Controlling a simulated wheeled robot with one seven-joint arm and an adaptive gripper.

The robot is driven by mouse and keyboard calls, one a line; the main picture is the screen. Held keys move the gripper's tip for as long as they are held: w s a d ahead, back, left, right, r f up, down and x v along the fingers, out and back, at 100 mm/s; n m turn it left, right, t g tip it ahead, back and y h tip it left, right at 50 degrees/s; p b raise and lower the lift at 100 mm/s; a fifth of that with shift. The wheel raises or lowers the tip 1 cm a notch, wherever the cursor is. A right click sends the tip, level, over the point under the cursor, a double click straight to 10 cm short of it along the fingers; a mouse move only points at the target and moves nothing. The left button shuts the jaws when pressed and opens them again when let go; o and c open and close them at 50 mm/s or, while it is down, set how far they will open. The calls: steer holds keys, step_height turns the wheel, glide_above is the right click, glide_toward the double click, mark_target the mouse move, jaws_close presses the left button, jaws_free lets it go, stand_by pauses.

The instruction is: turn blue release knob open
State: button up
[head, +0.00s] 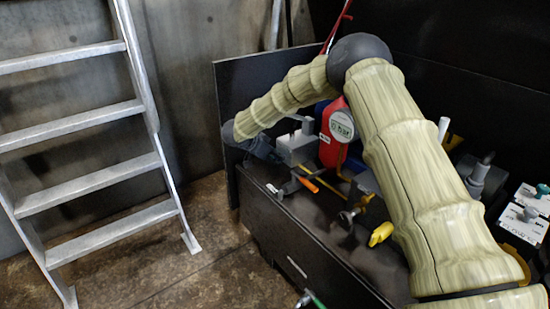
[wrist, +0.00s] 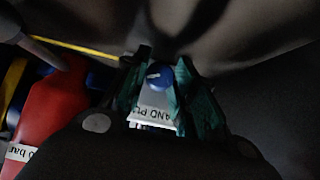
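The blue knob (wrist: 158,75) shows in the wrist view between and just beyond the tips of my gripper (wrist: 160,78). A white mark is on its face. The two green fingers are apart, one on each side of the knob; I cannot tell whether they touch it. Below the knob is a white label (wrist: 155,105) with partly hidden black lettering. In the head view my arm reaches over the bench to its far left end.
A red container (head: 333,135) stands close to my wrist, and it also shows in the wrist view (wrist: 52,108). Grey fittings and an orange-handled tool (head: 307,184) lie on the dark bench (head: 300,220). A metal ladder (head: 90,130) stands left, with open floor between.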

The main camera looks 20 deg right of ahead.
steer(key=shift+s+d+r+t+p, duration=0.1)
steer(key=shift+r+t+p, duration=0.25)
steer(key=shift+p, duration=0.75)
steer(key=shift+s+f+m+t+y+p, duration=0.15)
steer(key=shift+m+t+y+p, duration=0.2)
steer(key=shift+t+p, duration=0.3)
steer(key=shift+w+f+m+t+y+p, duration=0.1)
steer(key=shift+f+m+t+y+p, duration=0.05)
steer(key=shift+m+t+p, duration=0.45)
steer(key=o, duration=1)
steer(key=v, duration=1.2)
steer(key=shift+f, duration=0.1)
